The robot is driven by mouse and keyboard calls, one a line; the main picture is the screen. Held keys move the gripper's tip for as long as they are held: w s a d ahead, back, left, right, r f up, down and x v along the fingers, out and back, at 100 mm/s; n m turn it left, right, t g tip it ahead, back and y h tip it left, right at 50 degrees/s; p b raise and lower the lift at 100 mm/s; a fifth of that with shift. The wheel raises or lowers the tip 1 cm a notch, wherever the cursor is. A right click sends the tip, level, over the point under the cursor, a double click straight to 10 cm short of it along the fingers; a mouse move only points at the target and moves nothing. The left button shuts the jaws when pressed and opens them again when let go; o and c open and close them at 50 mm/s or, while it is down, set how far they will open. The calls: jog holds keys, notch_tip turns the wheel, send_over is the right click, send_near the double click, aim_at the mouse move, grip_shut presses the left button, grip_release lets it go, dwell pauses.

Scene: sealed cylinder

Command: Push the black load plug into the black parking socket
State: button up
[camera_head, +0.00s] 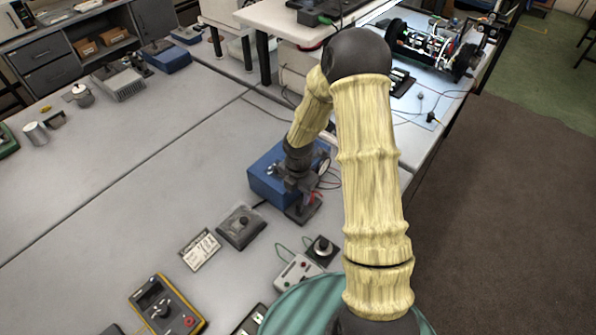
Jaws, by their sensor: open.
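My gripper (301,207) points down over the table in front of a blue box (262,184). It is open; its dark fingers are small here, and I cannot tell whether anything is between them. A small red part (314,200) shows beside the fingers. A flat dark block with a black knob on top (241,228) lies to the left of and nearer than my gripper. A black square piece with a round top (322,249) lies nearer, below my gripper in the picture. I cannot tell which black piece is the load plug or the parking socket.
A grey-white box with small buttons (297,272) and green leads stands near the black square piece. A white label card (200,249) and a yellow multimeter (166,306) lie at the front left. The table's left middle is clear. My arm hides part of the right side.

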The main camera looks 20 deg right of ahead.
notch_tip(320, 180, up, 11)
jog(key=b, duration=0.1)
jog(key=shift+s, duration=0.1)
dwell(0.6)
jog(key=s+r+m+t+b, duration=0.2)
jog(key=s+m, duration=1.2)
jog(key=m, duration=1.1)
jog(key=shift+s+r+t+b, duration=0.25)
jog(key=shift+r+b, duration=0.3)
jog(key=shift+b, duration=0.4)
jog(key=shift+w, duration=0.1)
